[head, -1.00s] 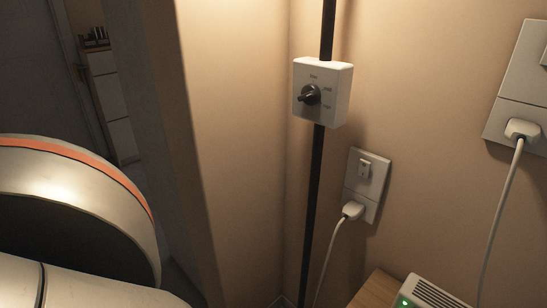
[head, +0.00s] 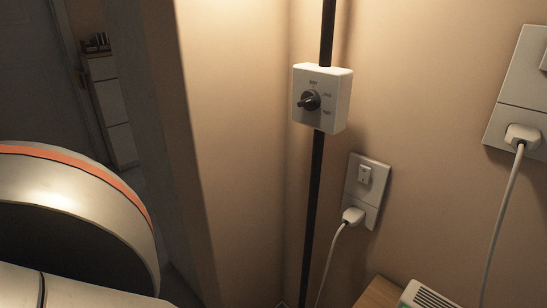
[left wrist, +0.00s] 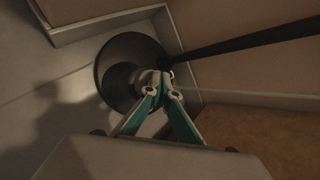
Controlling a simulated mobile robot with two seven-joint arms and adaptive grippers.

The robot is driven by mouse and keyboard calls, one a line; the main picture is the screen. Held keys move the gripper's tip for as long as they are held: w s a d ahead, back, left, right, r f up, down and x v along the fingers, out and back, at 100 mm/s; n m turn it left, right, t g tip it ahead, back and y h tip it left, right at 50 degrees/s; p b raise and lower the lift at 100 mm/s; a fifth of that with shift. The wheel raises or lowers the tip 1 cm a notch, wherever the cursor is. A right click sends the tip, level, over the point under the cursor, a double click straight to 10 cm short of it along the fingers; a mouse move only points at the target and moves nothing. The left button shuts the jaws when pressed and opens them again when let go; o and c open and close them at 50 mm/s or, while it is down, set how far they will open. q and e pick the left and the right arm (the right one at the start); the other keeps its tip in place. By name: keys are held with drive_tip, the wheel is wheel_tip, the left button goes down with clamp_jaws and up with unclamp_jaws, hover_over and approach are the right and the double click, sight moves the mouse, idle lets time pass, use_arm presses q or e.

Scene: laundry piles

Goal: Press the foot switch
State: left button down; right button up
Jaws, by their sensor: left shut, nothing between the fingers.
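In the left wrist view, a dark round disc (left wrist: 112,60) lies on the floor in the wall corner, by the lower end of a black pole (left wrist: 240,42). A smaller dark rounded shape (left wrist: 116,82) shows on the disc, partly behind my fingers; I cannot tell whether it is the foot switch. My left gripper (left wrist: 153,80) is shut and empty, its tips over the disc's right part. Whether they touch anything is hidden. The head view shows the pole (head: 316,190) but not its foot. My right gripper is not in view.
A white box with a black knob (head: 310,101) is on the pole. Wall sockets with white plugs (head: 352,216) (head: 522,136) and cords are to the right. A wooden surface (head: 376,294) bears a white device (head: 430,294). Walls close in the disc's corner.

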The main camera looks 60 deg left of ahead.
use_arm(q)
drive_tip(key=shift+f+b, duration=0.3)
drive_tip(key=shift+f, duration=0.1)
drive_tip(key=shift+r, duration=0.15)
drive_tip(key=shift+r+p, duration=0.25)
drive_tip(key=shift+p, duration=0.15)
drive_tip(key=shift+r, duration=0.1)
